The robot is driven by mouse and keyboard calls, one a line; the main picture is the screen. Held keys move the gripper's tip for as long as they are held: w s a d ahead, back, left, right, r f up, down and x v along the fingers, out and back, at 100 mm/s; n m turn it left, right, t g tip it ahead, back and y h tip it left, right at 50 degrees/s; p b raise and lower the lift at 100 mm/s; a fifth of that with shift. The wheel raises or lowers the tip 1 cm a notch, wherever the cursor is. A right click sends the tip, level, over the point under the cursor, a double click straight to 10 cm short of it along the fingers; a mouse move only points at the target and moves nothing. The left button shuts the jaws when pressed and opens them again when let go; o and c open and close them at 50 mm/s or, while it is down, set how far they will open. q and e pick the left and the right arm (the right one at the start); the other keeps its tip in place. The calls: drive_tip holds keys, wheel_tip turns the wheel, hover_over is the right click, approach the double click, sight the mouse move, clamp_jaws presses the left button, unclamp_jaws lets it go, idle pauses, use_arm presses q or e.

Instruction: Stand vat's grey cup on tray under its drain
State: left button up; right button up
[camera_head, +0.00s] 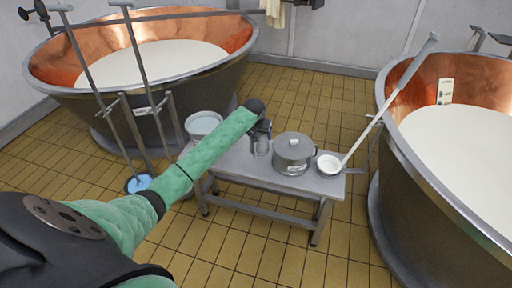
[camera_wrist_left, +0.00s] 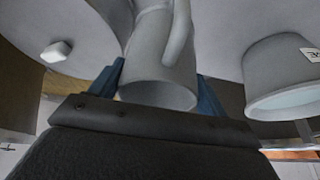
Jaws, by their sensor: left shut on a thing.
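A grey cup (camera_head: 262,147) is over the left part of the grey bench in the head view. My left gripper (camera_head: 261,131) is shut on it. In the left wrist view the cup (camera_wrist_left: 160,70) sits between the two blue fingers, with its handle and round rim showing. From these views I cannot tell whether the cup touches the bench. The left vat (camera_head: 165,92) and right vat (camera_head: 425,210) are copper inside and hold a white liquid. I cannot clearly make out a tray or a drain. My right gripper is not in view.
The bench (camera_head: 262,183) carries a lidded grey pot (camera_head: 293,155) and a white ladle (camera_head: 331,165), its long handle rising toward the right vat. A pale-filled bucket (camera_head: 203,125) is left of the cup. A dark dish with something blue (camera_head: 138,183) is lower left. Tiled floor is open in front.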

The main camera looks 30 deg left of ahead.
sight(259, 145)
use_arm(q)
wheel_tip(259, 145, down, 2)
drive_tip(key=shift+f, duration=0.55)
wheel_tip(259, 145, down, 3)
drive_tip(key=shift+f+p, duration=0.15)
drive_tip(key=shift+p, duration=0.3)
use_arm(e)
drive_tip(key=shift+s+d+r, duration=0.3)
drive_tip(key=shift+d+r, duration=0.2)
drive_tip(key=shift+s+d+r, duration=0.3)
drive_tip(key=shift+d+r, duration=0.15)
use_arm(q)
drive_tip(key=o, duration=1)
drive_tip(key=shift+f, duration=0.1)
drive_tip(key=shift+o, duration=0.3)
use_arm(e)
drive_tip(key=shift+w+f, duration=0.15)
